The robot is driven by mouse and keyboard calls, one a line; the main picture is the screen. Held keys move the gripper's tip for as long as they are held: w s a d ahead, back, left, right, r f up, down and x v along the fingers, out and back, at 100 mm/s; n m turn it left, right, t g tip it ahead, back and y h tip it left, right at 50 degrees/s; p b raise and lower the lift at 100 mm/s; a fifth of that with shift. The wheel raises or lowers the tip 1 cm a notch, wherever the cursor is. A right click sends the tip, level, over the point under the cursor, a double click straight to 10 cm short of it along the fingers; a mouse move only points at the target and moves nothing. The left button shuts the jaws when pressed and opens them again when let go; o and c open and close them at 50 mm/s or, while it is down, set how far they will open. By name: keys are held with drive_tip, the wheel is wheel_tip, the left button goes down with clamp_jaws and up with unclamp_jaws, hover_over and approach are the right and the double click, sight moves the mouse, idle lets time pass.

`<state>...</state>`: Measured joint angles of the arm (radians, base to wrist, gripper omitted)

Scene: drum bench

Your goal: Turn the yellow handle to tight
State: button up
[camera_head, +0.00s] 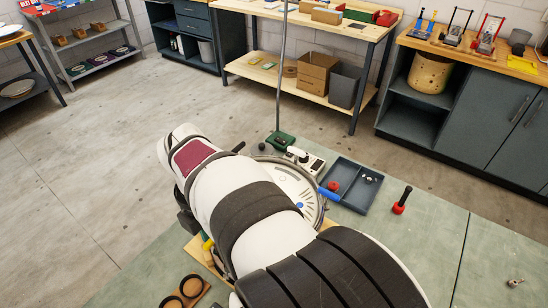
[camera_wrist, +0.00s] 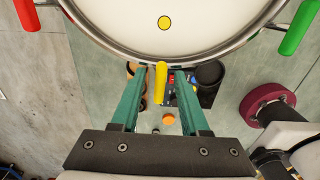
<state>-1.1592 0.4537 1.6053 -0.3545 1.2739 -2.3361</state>
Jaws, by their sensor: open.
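The drum shows in the wrist view as a pale head (camera_wrist: 215,20) inside a metal rim (camera_wrist: 110,47), with a yellow dot (camera_wrist: 164,22) near the middle. The yellow handle (camera_wrist: 161,82) points from the rim toward my gripper (camera_wrist: 159,80). My gripper's green fingers are open, one on each side of the handle, with gaps visible on both sides. I cannot tell whether they are level with it in depth. In the head view my arm covers much of the drum (camera_head: 300,187); a bit of the yellow handle (camera_head: 207,243) shows left of the arm. My gripper is hidden there.
A red handle (camera_wrist: 27,14) and a green handle (camera_wrist: 298,28) sit along the rim. A blue handle (camera_head: 329,194) is at its right in the head view. A blue-grey tray (camera_head: 350,203) and a red-based black tool (camera_head: 400,201) stand right of the drum. The bench's right side is mostly clear.

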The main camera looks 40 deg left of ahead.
clamp_jaws()
drive_tip(key=shift+m, duration=0.3)
